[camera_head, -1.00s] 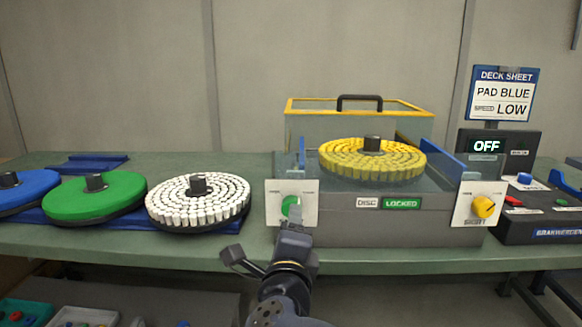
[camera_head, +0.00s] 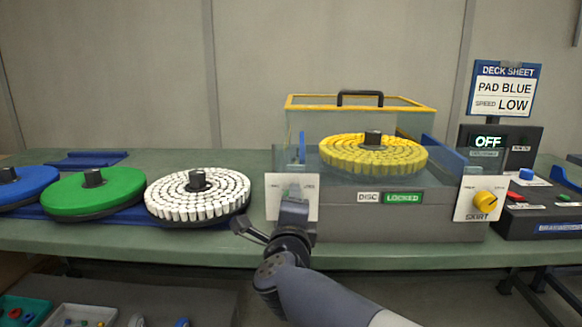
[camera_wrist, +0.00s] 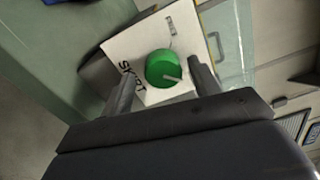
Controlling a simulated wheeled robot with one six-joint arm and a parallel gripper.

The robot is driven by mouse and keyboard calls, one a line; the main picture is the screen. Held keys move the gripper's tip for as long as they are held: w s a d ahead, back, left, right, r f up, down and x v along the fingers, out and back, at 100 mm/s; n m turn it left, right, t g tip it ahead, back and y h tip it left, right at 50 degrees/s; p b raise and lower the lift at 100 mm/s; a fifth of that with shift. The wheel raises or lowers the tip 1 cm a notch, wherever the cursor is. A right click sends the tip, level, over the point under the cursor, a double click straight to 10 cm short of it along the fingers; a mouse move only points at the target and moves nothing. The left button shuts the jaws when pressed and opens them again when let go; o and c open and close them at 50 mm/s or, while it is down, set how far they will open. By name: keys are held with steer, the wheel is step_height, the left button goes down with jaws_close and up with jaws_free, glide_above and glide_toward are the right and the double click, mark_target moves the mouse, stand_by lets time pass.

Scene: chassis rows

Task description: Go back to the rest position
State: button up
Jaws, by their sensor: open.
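My gripper (camera_head: 291,208) is open in front of the white knob plate (camera_head: 273,204) at the left front of the grey machine. In the wrist view, the green knob (camera_wrist: 162,68) stands on its white plate (camera_wrist: 138,42), between my two spread fingers as seen from there. I cannot tell whether a finger touches it. In the head view, my gripper hides most of this knob. My forearm reaches in from the lower right.
The grey machine (camera_head: 340,225) bears a yellow pad disc (camera_head: 372,155) and a label reading LOCKED. A yellow knob (camera_head: 485,201) is at its right. White (camera_head: 197,197), green (camera_head: 93,194) and blue (camera_head: 25,187) discs lie left on the bench. The floor right of my arm is clear.

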steer(key=n+p, duration=0.5)
steer(key=s+n+p, duration=0.1)
steer(key=n+p, duration=0.4)
steer(key=n, duration=0.1)
steer(key=n+p, duration=0.5)
steer(key=n, duration=0.1)
steer(key=shift+s+r, duration=0.2)
steer(key=shift+s, duration=0.1)
